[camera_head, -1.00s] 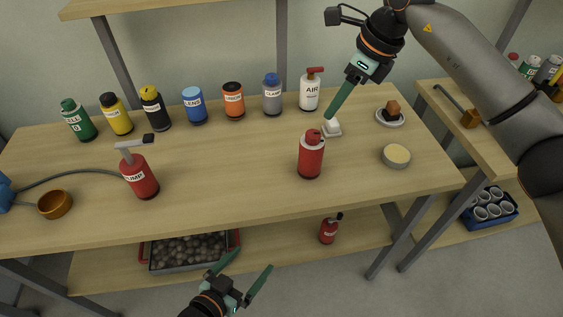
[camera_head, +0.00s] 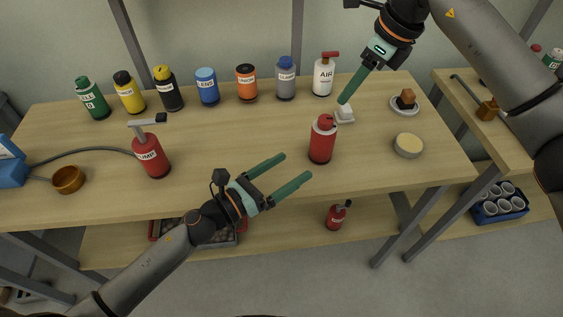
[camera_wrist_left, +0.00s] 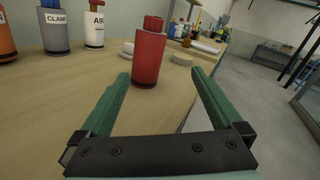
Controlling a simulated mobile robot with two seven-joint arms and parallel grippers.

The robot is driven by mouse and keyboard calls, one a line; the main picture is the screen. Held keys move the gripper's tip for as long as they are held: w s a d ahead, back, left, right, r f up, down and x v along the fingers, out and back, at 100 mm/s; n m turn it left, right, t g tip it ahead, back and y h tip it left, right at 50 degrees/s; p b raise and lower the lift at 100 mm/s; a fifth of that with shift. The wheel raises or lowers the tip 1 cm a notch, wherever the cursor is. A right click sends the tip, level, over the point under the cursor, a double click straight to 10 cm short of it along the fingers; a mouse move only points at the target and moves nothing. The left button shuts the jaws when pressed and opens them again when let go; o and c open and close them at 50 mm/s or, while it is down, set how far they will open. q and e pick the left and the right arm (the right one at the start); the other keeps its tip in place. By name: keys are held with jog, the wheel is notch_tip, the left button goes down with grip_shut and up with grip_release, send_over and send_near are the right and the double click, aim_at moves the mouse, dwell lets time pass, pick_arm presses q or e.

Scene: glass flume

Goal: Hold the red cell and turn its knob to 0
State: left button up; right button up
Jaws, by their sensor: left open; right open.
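The red cell (camera_head: 322,141) is an upright red cylinder with a red knob (camera_head: 325,121) on top, standing near the front right of the table. In the left wrist view the red cell (camera_wrist_left: 149,58) stands ahead, between and beyond the fingertips. My left gripper (camera_head: 298,167) is open and empty, just left of and in front of the cell, its fingers pointing toward it and not touching. My right gripper (camera_head: 345,101) points down behind the cell, above a small white block (camera_head: 344,115). Its fingers look lined up in this view. The knob's markings are too small to read.
A red pump bottle (camera_head: 151,158) stands at the left with a hose. Several labelled bottles line the back, including the white AIR bottle (camera_head: 323,77). A round tan disc (camera_head: 408,145) lies right of the cell. The table between pump and cell is clear.

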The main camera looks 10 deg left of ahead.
aim_at(323, 137)
pick_arm(q)
jog(key=w+a+m, duration=0.1)
jog(key=m, duration=0.1)
jog(key=shift+w+m, duration=0.15)
jog(key=shift+m, duration=0.15)
jog(key=shift+w+m, duration=0.2)
jog(key=shift+m, duration=0.1)
jog(key=x, duration=1.2)
jog(key=shift+w+f, duration=0.15)
